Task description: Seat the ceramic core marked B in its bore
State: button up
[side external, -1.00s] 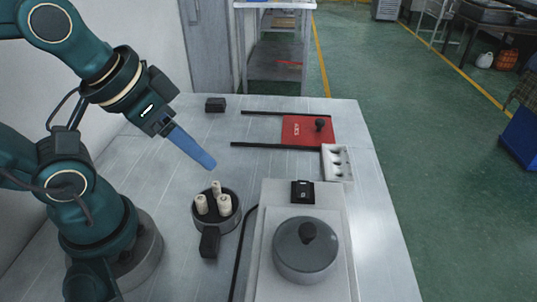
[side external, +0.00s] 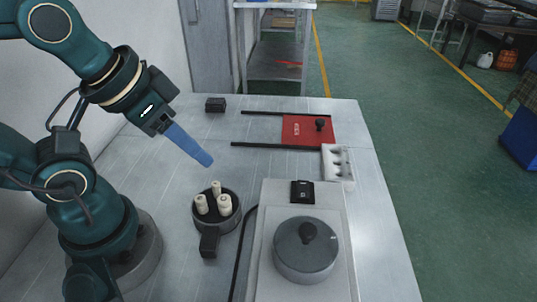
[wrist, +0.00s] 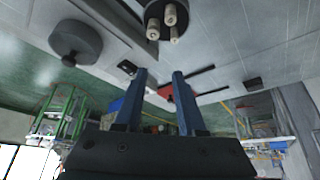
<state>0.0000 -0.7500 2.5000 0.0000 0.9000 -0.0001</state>
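Three cream ceramic cores (side external: 224,205) stand upright in a dark round holder (side external: 208,246) with a handle. They also show at the top of the wrist view (wrist: 170,15). No letter is readable on any core, so I cannot tell which is B. A pale block with dark holes (side external: 348,177) stands at the right; whether it has the bore is unclear. My gripper (side external: 209,161) hangs above the table, behind and above the holder. In the wrist view its two blue fingers (wrist: 159,75) are apart with nothing between them.
A red plate with a black knob (side external: 297,130) lies between two dark rails (side external: 275,147). A pale machine with a round grey lid (side external: 290,262) stands right of the holder, with a black cable between. A small black box (side external: 215,104) sits at the back. The table's left middle is clear.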

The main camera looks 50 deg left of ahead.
aim_at(201, 199)
jog(key=f+n+g, duration=0.1)
jog(key=n, duration=0.4)
jog(key=n+g+y, duration=0.1)
jog(key=n, duration=0.5)
jog(key=a+f+n+g+y, duration=0.1)
jog(key=n, duration=0.4)
jog(key=shift+f+g, duration=0.3)
jog(key=f, duration=0.1)
jog(key=d+f+n+g+y, duration=0.1)
jog(key=f+n+y, duration=0.1)
jog(key=shift+w+d+f+g, duration=0.1)
jog(key=shift+d+g, duration=0.2)
jog(key=shift+d, duration=0.1)
jog(key=shift+s+d+f+m+y, duration=0.25)
jog(key=shift+f+m+y, duration=0.05)
jog(key=shift+f, duration=0.2)
jog(key=shift+x, duration=2.4)
grip_shut()
